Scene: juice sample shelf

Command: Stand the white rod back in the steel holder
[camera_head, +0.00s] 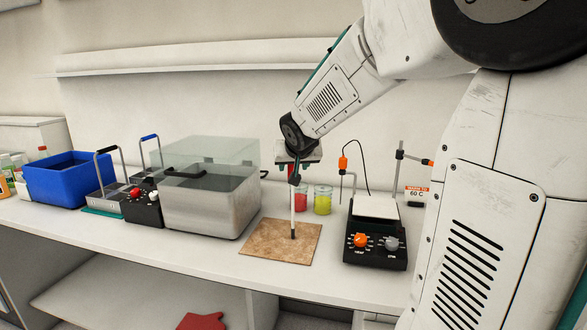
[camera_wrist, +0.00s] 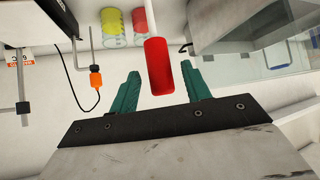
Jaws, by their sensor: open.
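The white rod (camera_head: 292,212) stands upright over a brown board (camera_head: 262,238), below my gripper (camera_head: 294,172). A short dark piece (camera_head: 293,234) is at its lower end; I cannot tell whether this is the steel holder or part of the rod. In the wrist view the rod's red handle (camera_wrist: 159,68) lies between the green fingers of my gripper (camera_wrist: 160,80), with a gap on both sides. The gripper is open. The white shaft (camera_wrist: 149,18) runs away from the handle. I cannot make out the steel holder for certain.
Beakers of red (camera_head: 301,203) and yellow (camera_head: 322,203) liquid stand behind the board. A black hotplate (camera_head: 376,250) with a probe stand is to the right. A clear-lidded steel bath (camera_head: 205,210), black control box (camera_head: 141,207) and blue bin (camera_head: 65,182) are left.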

